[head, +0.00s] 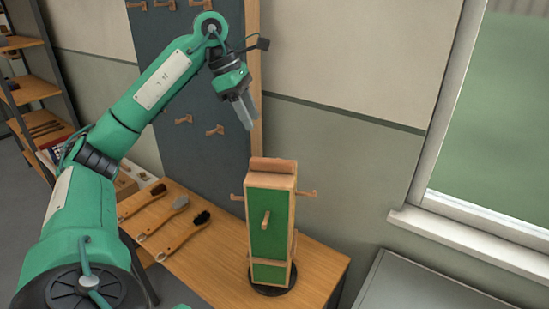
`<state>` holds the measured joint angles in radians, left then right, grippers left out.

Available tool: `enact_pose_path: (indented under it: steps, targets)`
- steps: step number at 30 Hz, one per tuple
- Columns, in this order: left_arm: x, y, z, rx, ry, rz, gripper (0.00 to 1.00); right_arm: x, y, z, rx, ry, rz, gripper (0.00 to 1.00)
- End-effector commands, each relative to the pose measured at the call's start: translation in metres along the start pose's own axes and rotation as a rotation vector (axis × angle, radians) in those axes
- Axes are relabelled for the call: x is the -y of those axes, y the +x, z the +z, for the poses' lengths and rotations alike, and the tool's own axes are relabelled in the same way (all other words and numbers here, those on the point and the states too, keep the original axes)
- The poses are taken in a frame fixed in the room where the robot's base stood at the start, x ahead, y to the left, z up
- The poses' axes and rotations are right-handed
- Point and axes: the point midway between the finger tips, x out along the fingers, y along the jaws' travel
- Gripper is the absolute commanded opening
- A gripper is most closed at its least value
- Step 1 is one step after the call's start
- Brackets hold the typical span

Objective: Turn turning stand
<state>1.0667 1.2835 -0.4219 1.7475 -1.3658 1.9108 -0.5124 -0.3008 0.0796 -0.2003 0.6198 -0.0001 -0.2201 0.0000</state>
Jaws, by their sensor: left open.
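The turning stand (268,225) is an upright wooden block with a green front panel, standing on a round dark base (272,284) at the right part of the wooden table. A wooden peg sticks out of its front, and more pegs stick out at its left and right sides. A brown piece (273,165) lies on its top. My left gripper (245,112) is above and slightly left of the stand, pointing down, apart from it. It is open and nothing shows between its fingers. My right gripper is not in view.
Several brushes with wooden handles (180,236) lie on the table (210,278) left of the stand. A dark pegboard (188,160) with wooden pegs stands behind. A shelf (30,92) is at far left. A grey surface (425,288) and a window sill (480,235) are at right.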

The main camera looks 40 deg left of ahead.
Motion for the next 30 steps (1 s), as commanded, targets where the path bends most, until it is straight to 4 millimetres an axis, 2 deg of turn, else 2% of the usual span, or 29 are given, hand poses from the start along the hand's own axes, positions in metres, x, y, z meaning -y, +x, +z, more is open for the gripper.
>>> enact_pose_path:
  steps: [18,24,30]
  targets:
    - [0.000,0.102,0.000,-0.004,-0.003,-0.005,0.42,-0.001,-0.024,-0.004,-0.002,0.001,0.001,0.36]
    - [0.000,0.121,0.000,-0.001,-0.003,-0.003,0.42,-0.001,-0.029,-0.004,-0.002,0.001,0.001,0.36]
    - [0.000,0.125,0.000,0.000,-0.002,-0.001,0.42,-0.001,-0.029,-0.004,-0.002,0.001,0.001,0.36]
